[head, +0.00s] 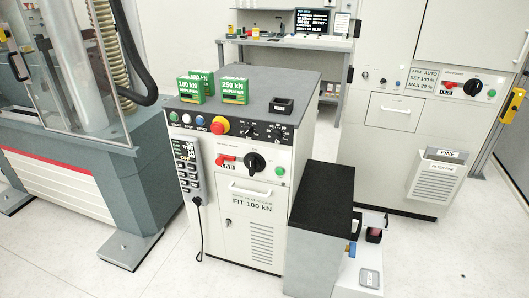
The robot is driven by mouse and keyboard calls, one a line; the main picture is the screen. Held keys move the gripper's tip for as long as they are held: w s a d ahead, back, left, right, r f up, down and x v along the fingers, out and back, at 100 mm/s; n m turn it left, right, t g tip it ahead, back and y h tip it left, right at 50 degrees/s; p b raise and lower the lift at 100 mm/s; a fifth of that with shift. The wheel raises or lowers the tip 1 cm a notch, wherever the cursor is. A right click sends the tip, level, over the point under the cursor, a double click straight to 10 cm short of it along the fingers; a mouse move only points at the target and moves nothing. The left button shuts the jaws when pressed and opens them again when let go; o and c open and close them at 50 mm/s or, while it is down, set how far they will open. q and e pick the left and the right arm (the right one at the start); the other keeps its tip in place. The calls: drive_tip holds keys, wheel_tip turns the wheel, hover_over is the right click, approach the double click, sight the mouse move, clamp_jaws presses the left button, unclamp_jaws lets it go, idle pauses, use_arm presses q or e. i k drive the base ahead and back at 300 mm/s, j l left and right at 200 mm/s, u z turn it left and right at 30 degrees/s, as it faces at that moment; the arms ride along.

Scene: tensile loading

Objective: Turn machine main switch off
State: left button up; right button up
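The middle white cabinet (234,253) has a front panel with a large black rotary knob (255,162). A red handle-like part (225,159) sits left of the knob, with a small label too small to read surely. A green button (280,171) is to the right of the knob. The right machine has a similar black knob (473,86) and a red part (446,85) with a label reading LIVE. Which of these is the machine main switch is not marked clearly. Neither of my grippers is in view.
Green amplifier boxes (235,91) stand on the cabinet's dark top. A red emergency button (219,126) and a handheld pendant (187,163) are at its left corner. A black-topped block (323,195) stands close at right. The testing machine (75,160) is left. Floor between is clear.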

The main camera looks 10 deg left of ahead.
sight(253, 164)
drive_tip(key=i+j+z, duration=0.1)
drive_tip(key=i+j, duration=0.2)
drive_tip(key=i+j+z, duration=0.1)
drive_tip(key=i+j, duration=0.2)
drive_tip(key=j, duration=0.2)
drive_tip(key=i+j, duration=0.25)
drive_tip(key=j, duration=0.15)
drive_tip(key=i+z, duration=0.05)
